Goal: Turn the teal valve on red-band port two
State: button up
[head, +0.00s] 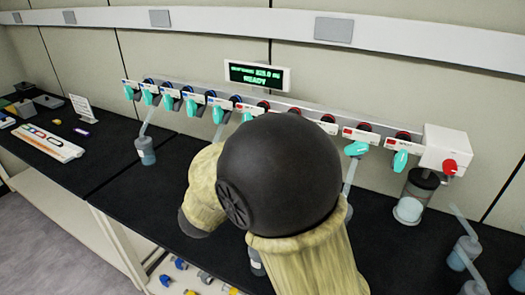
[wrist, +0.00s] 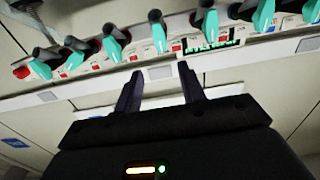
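A row of teal valves hangs along a white manifold on the back wall. In the head view the ports at left have blue bands and those at right have red bands. Two red-band teal valves (head: 356,149) (head: 400,161) show right of my arm. The arm hides some middle valves and my gripper there. In the wrist view my gripper (wrist: 160,72) is open and empty, its fingers pointing at the manifold. One teal valve (wrist: 161,40) lies just beyond the gap between the fingertips, apart from them. Port numbers are too small to read.
A green-lit display (head: 257,75) stands above the manifold. A white box with a red knob (head: 449,166) ends it at right. Flasks hang from some ports, one large flask (head: 415,195) at right. The black bench (head: 105,165) has clear stretches.

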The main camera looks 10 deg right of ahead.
jog(key=v, duration=0.3)
jog(key=shift+d, duration=0.1)
notch_tip(320, 180, down, 8)
jog(key=w+d+n+g+y, duration=0.2)
jog(key=n+y, duration=0.3)
jog(key=y, duration=0.5)
jog(key=s+d+f+n+g, duration=0.1)
jog(key=s+d+f+g, duration=0.3)
jog(key=s, duration=0.4)
jog(key=s+d+f+n+g, duration=0.1)
jog(key=s+d+f+g, duration=0.3)
jog(key=s, duration=0.5)
jog(key=shift+s+f+g+y, duration=0.35)
jog(key=shift+f+g, duration=0.3)
jog(key=shift+g, duration=0.35)
